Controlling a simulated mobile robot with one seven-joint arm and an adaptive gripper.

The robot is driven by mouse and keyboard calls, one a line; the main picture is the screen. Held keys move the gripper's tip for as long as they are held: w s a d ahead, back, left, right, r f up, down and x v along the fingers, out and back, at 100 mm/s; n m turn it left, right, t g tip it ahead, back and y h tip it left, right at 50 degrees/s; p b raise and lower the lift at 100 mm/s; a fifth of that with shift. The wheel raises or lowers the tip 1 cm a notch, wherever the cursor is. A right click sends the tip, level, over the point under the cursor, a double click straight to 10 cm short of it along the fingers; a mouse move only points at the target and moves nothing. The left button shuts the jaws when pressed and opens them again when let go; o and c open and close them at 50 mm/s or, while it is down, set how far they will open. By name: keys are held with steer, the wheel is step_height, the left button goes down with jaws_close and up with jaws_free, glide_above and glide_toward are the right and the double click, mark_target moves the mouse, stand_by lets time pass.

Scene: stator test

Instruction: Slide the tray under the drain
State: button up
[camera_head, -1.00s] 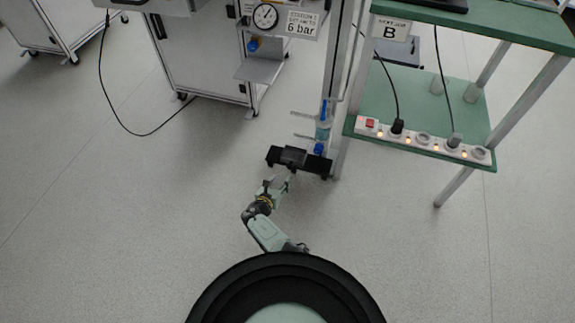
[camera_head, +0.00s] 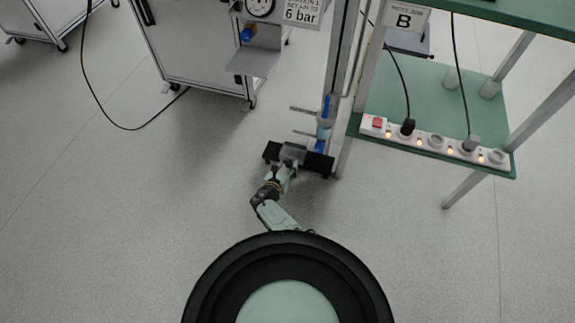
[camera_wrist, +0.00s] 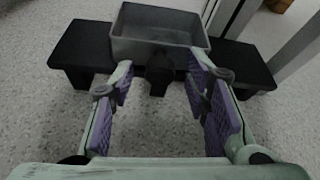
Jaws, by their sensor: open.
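The tray (camera_head: 292,151) is a small grey open box on a low black stand (camera_head: 319,164). In the wrist view the tray (camera_wrist: 158,48) looks empty, and a black handle (camera_wrist: 158,72) sticks out of its near side. My gripper (camera_wrist: 161,82) is open, with a purple-padded finger on each side of the handle; I cannot tell whether either touches it. In the head view my gripper (camera_head: 284,171) is at the tray's near side. The drain, a blue piece (camera_head: 320,146) under a clear bowl with blue parts (camera_head: 325,118), is to the right of the tray.
A metal post (camera_head: 343,80) rises behind the stand's right side. A green shelf unit (camera_head: 440,160) with a power strip (camera_head: 436,142) stands to the right. A metal cabinet (camera_head: 205,55) stands at the back left.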

jaws_close()
stand_by(0.5)
stand_by(0.3)
